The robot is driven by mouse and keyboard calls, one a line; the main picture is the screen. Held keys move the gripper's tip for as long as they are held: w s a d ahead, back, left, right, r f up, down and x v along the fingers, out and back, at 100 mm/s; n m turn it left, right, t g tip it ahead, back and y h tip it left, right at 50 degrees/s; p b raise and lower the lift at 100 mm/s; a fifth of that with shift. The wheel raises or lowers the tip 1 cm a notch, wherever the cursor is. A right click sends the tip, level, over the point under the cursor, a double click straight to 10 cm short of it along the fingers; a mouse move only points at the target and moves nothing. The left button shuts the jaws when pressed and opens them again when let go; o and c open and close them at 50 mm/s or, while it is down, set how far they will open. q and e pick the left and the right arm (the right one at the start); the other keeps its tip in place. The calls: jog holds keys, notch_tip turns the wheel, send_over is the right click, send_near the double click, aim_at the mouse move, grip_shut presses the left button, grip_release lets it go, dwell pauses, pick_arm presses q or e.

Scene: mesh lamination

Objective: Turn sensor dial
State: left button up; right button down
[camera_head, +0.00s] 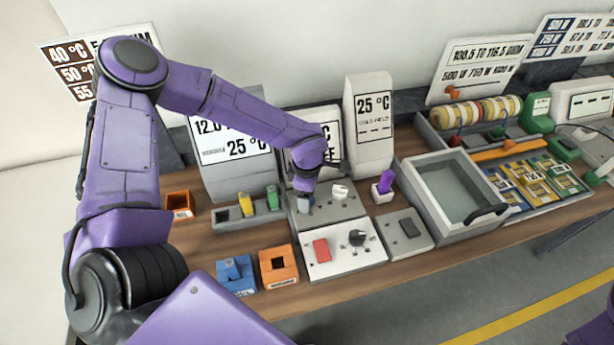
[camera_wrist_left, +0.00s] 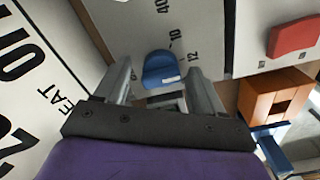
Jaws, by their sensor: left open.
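A blue dial (camera_wrist_left: 160,70) sits on a light grey panel with printed numbers such as 10, 12 and 40 around it. In the head view the blue dial (camera_head: 304,203) is at the left part of the grey panel (camera_head: 325,211), just below my left gripper (camera_head: 305,190). My left gripper (camera_wrist_left: 160,84) is open, its fingers on either side of the dial in the wrist view; contact cannot be told. A white knob (camera_head: 340,191) is on the same panel, to the right. My right gripper is out of view.
A white box with a red button (camera_head: 321,250) and a black knob (camera_head: 356,238) stands in front. Orange (camera_head: 278,274) and blue (camera_head: 234,268) blocks lie to its left. An upright 25 °C display (camera_head: 371,110) and a grey tray (camera_head: 408,170) stand at right.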

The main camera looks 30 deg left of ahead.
pick_arm(q)
notch_tip(320, 180, up, 10)
jog(key=b, duration=0.1)
jog(key=shift+r, duration=0.15)
dwell(0.4)
